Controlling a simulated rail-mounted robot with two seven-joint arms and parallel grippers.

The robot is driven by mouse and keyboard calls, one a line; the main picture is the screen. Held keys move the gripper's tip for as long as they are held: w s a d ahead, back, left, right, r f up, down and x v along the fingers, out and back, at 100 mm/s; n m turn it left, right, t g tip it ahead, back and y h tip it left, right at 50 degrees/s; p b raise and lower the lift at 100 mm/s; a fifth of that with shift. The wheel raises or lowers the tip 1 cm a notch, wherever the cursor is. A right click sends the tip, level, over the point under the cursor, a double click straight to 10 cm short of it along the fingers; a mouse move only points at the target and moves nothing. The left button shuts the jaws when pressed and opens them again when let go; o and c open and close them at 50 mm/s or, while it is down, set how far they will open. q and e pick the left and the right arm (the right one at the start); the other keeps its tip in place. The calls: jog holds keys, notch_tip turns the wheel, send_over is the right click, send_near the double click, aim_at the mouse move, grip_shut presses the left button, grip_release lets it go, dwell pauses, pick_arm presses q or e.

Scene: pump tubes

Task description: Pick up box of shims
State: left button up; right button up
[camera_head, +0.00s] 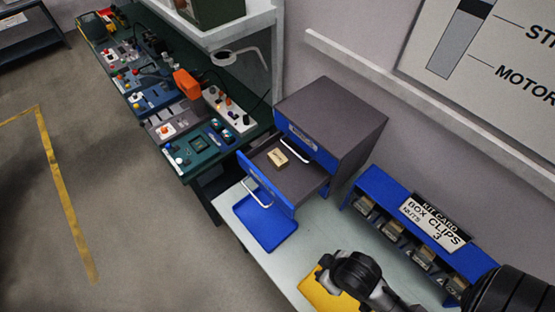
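A small tan box (277,157), which looks like the box of shims, lies in the open drawer (300,182) of a grey and blue cabinet. Its label is too small to read. The drawer is pulled out toward the left. My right arm comes in from the lower right, and its dark end with the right gripper (335,268) is over the table, well below the drawer in the picture and apart from the box. Its fingers cannot be made out clearly. My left gripper is not in view.
A blue tray (264,222) lies on the table below the drawer. A yellow tray or mat (318,294) is partly hidden under my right arm. A blue rack (373,187) with several small boxes stands to the right. A bench (176,175) with electronics is at the upper left.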

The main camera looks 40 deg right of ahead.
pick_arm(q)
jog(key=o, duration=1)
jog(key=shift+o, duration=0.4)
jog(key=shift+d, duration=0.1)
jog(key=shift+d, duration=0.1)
